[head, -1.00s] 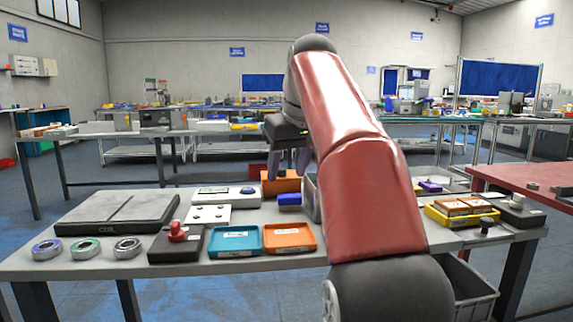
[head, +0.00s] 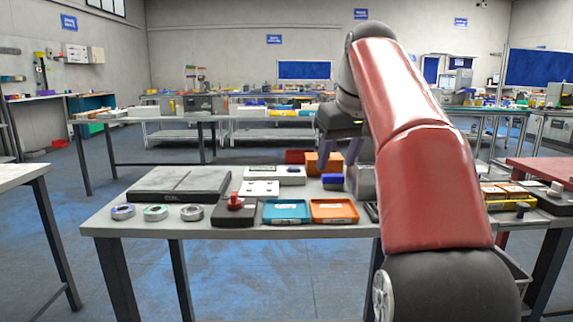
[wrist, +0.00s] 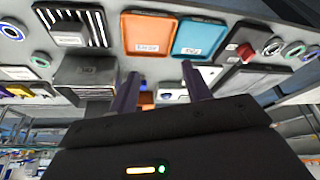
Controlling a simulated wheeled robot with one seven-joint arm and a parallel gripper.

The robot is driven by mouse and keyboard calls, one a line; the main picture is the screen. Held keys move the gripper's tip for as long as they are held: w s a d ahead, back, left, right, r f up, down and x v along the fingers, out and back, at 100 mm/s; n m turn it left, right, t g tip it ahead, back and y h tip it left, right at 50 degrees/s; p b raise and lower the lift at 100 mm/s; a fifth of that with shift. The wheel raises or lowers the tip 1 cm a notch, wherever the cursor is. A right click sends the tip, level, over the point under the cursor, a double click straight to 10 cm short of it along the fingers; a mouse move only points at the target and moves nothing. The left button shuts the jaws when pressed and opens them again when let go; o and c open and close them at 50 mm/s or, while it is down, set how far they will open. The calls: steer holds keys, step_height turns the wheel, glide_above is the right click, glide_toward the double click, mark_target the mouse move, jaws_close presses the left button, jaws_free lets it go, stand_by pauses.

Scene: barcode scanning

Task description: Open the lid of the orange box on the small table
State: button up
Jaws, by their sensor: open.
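The orange box (head: 323,163) stands at the back of the small table (head: 150,216), right of the middle. I cannot clearly make out its lid. My gripper (head: 337,153) is open and empty, with its fingers pointing down close to the box, overlapping its right part in the head view. In the wrist view my gripper (wrist: 160,74) shows its two fingers spread apart. A small orange patch, perhaps the box (wrist: 146,98), shows between them, mostly hidden by my gripper body. I cannot tell whether a finger touches the box.
A blue box (head: 333,181) sits in front of the orange box, with a grey container (head: 362,182) to its right. An orange tray (head: 334,211) and a teal tray (head: 287,211) lie at the front edge. A dark red box (head: 295,156) is behind left.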

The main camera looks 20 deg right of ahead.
steer(key=s+a+f, duration=0.4)
steer(key=s+f, duration=0.3)
steer(key=f, duration=0.2)
steer(key=s+a+f, duration=0.4)
steer(key=s+f, duration=0.3)
steer(key=f, duration=0.2)
steer(key=s+a+f+m+t, duration=0.1)
steer(key=s+a+f, duration=0.3)
steer(key=s+f, duration=0.3)
step_height(320, 180, down, 3)
steer(key=shift+s+a+f, duration=0.1)
steer(key=shift+s+a, duration=0.1)
steer(key=shift+s, duration=0.15)
